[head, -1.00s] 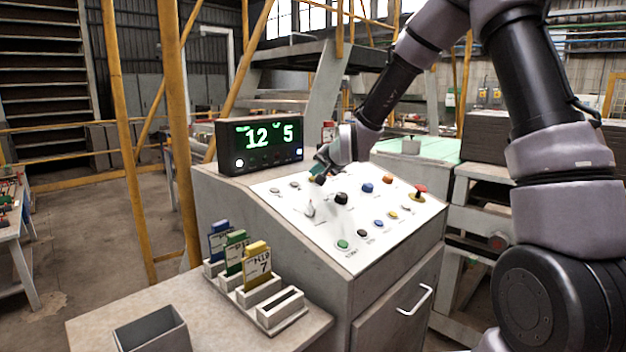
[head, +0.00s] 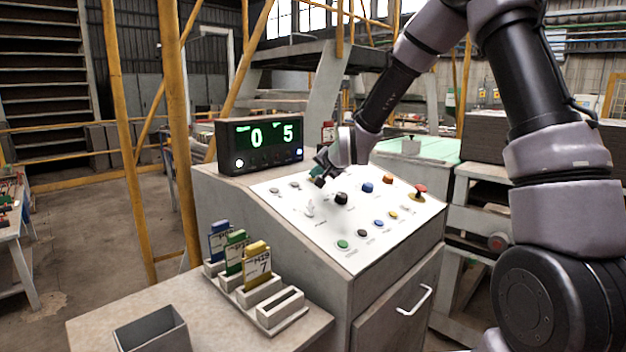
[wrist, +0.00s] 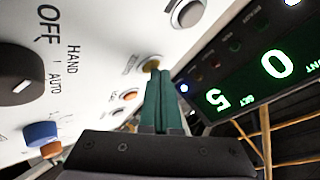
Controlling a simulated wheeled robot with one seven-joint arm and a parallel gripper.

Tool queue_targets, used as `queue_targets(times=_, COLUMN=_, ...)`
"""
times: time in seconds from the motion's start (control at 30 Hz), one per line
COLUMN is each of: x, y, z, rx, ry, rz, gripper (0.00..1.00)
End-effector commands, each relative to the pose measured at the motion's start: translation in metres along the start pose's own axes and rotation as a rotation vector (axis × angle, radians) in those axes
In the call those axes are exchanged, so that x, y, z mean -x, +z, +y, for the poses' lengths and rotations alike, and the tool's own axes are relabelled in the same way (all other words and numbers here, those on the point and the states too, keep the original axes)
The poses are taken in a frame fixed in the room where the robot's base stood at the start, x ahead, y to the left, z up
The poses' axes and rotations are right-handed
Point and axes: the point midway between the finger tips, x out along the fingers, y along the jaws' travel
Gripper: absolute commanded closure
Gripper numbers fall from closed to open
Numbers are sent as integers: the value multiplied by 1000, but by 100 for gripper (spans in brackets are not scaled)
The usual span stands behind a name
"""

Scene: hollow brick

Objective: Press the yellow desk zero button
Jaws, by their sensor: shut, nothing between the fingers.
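The yellow button (wrist: 151,65) shows on the white panel in the wrist view, right at the tips of my gripper (wrist: 157,78). The green fingers are together with nothing between them, and they partly cover the button. I cannot tell whether they touch it. In the head view my gripper (head: 319,181) is over the back part of the sloped panel (head: 290,205) and hides the button. The display (head: 260,145) behind the panel reads 0 and 5; it also shows in the wrist view (wrist: 250,85).
Other controls surround my gripper: a black knob (head: 341,199), a blue button (head: 367,188) and a red mushroom button (head: 420,189). Another yellow button (head: 393,215) is farther right. A rack (head: 268,314) with coloured cards stands at the front left.

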Motion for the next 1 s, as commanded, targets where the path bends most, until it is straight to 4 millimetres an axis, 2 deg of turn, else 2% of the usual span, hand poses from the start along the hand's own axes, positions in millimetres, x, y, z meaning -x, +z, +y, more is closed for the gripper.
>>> queue_targets(times=0.83, x=12, y=-8, z=-8, rx=0, ry=0, rz=0, gripper=100)
queue_targets(times=1.0, x=20, y=-16, z=-15, rx=0, ry=-1, rz=2, gripper=100)
